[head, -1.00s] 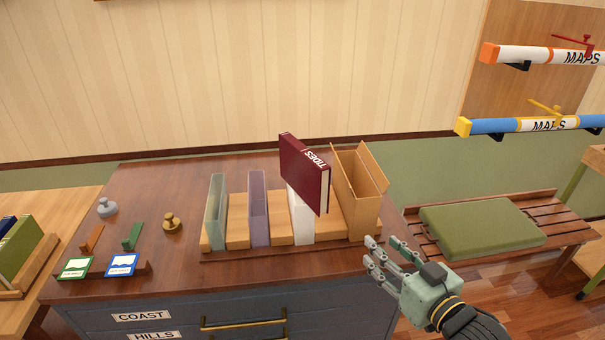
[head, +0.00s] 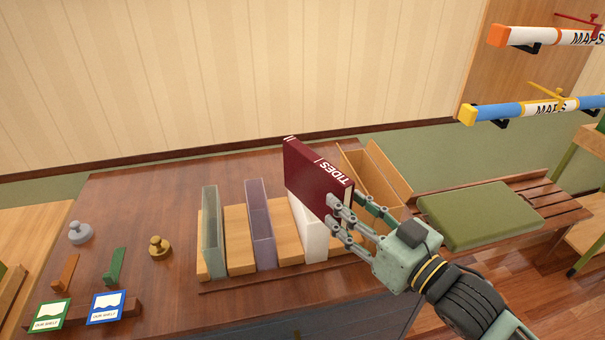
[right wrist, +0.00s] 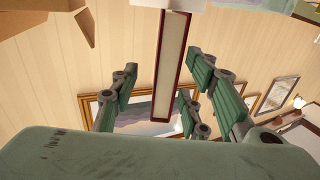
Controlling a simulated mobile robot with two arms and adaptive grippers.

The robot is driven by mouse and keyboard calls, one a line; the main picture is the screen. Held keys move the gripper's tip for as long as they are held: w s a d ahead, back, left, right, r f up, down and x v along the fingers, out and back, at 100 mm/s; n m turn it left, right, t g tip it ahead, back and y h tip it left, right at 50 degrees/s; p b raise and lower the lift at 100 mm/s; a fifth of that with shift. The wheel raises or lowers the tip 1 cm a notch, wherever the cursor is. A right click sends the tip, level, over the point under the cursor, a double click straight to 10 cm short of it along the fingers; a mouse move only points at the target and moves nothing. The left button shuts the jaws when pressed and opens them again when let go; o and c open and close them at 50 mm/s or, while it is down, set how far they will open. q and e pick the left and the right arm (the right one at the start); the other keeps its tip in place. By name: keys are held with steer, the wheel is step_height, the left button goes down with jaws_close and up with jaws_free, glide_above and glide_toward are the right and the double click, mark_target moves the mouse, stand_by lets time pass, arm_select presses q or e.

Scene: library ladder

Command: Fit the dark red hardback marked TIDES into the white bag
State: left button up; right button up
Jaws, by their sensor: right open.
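The dark red hardback marked TIDES (head: 312,172) stands tilted with its lower part at the mouth of the white bag (head: 312,236); most of it rises above the bag. How deep it sits is partly hidden by the book and my fingers. My right gripper (head: 346,214) is open at the book's right edge, its fingers reaching to either side. In the right wrist view the book's pale page edge between red covers (right wrist: 172,62) lies between the open fingers (right wrist: 165,95), with gaps visible on both sides. My left gripper is not in view.
A cardboard-coloured open box (head: 374,172) stands close to the right of the book. A purple sleeve (head: 261,225) and a grey-green sleeve (head: 212,232) stand to the left in the wooden rack. A green cushion (head: 480,214) lies on a bench at right.

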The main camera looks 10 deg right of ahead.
mark_target(322, 186)
steer(key=shift+w+a+r, duration=0.15)
steer(key=shift+w+a, duration=0.15)
steer(key=shift+w, duration=0.35)
steer(key=shift+w+a+p, duration=0.2)
steer(key=shift+w+p, duration=0.15)
steer(key=shift+p, duration=0.05)
steer(key=shift+w+a+r, duration=0.1)
steer(key=shift+w+a, duration=0.05)
steer(key=shift+w, duration=0.1)
steer(key=p+x, duration=0.1)
steer(key=x, duration=0.1)
steer(key=p+x, duration=0.1)
steer(key=x, duration=0.1)
steer(key=shift+w+a+r, duration=0.15)
steer(key=shift+a+r, duration=0.05)
steer(key=shift+a, duration=0.2)
steer(key=shift+w, duration=0.2)
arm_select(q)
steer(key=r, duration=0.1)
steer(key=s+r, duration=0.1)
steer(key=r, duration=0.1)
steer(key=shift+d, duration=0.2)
arm_select(e)
steer(key=shift+f, duration=0.1)
steer(key=shift+c, duration=0.4)
